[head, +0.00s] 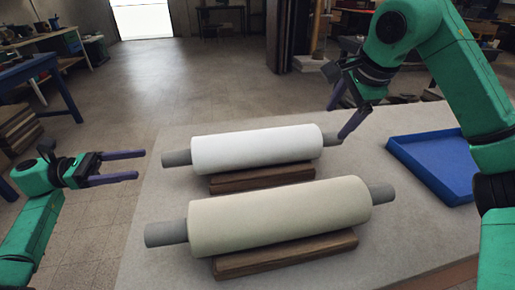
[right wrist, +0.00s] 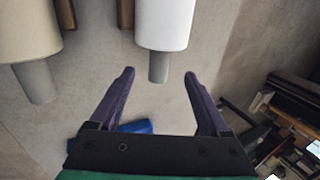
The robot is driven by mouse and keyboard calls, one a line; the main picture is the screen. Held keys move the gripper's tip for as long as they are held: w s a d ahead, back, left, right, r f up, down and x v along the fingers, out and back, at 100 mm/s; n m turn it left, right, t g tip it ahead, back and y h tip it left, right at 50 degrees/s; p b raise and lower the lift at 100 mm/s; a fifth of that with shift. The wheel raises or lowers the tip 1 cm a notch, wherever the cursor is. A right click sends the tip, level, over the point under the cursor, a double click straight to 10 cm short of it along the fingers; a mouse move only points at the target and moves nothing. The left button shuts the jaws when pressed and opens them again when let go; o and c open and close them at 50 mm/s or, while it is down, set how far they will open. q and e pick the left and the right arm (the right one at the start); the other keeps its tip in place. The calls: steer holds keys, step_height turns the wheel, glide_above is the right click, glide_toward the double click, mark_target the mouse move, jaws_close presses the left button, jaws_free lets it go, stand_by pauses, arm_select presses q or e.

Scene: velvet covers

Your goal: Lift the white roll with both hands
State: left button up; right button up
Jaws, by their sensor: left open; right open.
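The white roll (head: 257,148) lies on a brown wooden block (head: 262,178) on the table, with grey ends sticking out left and right. My left gripper (head: 140,166) is open and empty, left of the white roll's left grey end and apart from it. My right gripper (head: 342,125) is open at the white roll's right grey end. In the right wrist view the white roll (right wrist: 165,22) points its grey end (right wrist: 159,67) toward the gap between the open fingers (right wrist: 158,75); the end is at about the fingertips, and no grip shows.
A cream roll (head: 280,215) with grey ends lies on another wooden block (head: 285,255) nearer the front. A blue tray (head: 440,165) sits at the right of the grey table (head: 170,200). The cream roll also shows in the right wrist view (right wrist: 28,28).

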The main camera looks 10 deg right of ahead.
mark_target(178, 158)
arm_select(q)
steer(key=d, duration=1.1)
steer(key=shift+d, duration=0.1)
arm_select(e)
steer(key=x, duration=1.1)
steer(key=shift+f, duration=0.1)
arm_select(q)
jaws_close()
arm_select(e)
jaws_close()
